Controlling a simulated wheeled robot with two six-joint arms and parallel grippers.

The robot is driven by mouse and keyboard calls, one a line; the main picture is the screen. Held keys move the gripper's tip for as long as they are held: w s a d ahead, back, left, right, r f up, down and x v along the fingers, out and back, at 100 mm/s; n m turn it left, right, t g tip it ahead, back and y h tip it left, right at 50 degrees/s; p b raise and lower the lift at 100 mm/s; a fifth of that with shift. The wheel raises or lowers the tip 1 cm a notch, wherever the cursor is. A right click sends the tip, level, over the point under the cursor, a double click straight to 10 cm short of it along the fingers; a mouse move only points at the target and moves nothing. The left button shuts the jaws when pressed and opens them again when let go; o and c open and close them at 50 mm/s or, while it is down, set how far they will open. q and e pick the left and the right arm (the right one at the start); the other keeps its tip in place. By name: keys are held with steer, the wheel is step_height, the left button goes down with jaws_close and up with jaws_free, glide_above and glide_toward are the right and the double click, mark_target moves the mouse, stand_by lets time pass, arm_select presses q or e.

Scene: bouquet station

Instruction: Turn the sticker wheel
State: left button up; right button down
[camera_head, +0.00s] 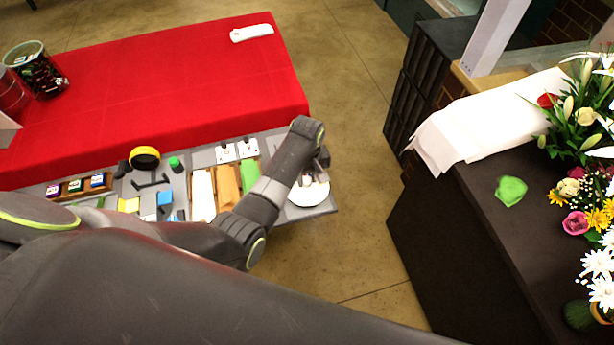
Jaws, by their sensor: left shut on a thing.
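The sticker wheel (312,193) is a white round disc at the right end of the grey work board. My left arm reaches across the board, and its gripper (308,176) is over the disc's far part. The left gripper is shut on the wheel; the fingers and the exact spot they hold are small and partly hidden by my wrist. My right gripper is not in view.
Left of the wheel lie green, orange and white strips (227,186), a yellow roll (145,157) and small coloured items. A red-covered table (180,80) stands behind. A dark counter (470,230) with flowers and white paper (490,120) is at right, across open floor.

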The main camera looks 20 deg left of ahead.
arm_select(q)
steer(key=n, duration=0.4)
steer(key=shift+w+n, duration=0.1)
steer(key=shift+n, duration=1.8)
steer(key=o, duration=1)
steer(key=shift+r, duration=0.1)
